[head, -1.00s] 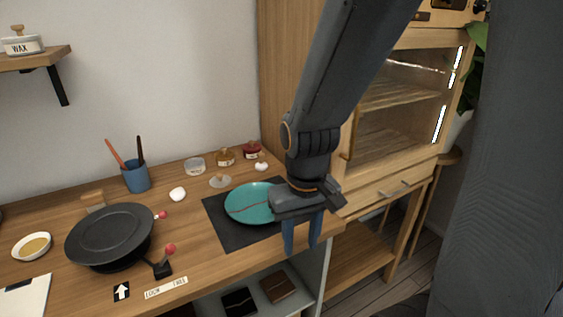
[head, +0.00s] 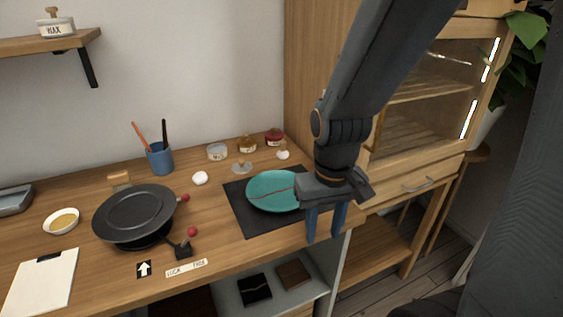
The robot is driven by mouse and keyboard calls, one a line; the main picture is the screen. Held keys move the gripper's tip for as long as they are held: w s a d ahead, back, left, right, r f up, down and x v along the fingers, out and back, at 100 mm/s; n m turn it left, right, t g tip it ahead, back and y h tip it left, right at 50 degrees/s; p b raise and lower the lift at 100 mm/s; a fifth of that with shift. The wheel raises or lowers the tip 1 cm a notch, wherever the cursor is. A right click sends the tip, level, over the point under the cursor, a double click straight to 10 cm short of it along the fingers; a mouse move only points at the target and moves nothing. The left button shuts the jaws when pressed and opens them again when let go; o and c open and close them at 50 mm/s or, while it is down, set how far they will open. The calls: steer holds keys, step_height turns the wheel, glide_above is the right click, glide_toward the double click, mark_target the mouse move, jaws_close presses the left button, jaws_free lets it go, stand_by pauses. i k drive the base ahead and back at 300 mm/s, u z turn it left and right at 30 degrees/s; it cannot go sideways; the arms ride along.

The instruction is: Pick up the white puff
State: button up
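A small round white thing (head: 200,178), which looks like the white puff, lies on the wooden worktop between the blue cup and the dark mat. A smaller white lump (head: 283,155) lies near the jars at the back; I cannot tell what it is. My gripper (head: 326,222) points down with its two blue fingers apart and nothing visible between them. It is over the right front edge of the worktop, to the right of both white things. It hides the right edge of the teal plate.
The teal plate (head: 268,203) with a seam line lies on the dark mat (head: 240,213). Several small jars stand at the back. A blue cup (head: 160,160) holds sticks. A black round pan-like device (head: 135,212) with red-knobbed levers stands left. A glass-doored cabinet is at right.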

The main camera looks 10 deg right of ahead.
mark_target(283, 154)
steer(key=u, duration=1.6)
steer(key=k, duration=0.8)
steer(key=z, duration=1.25)
steer(key=i, duration=1)
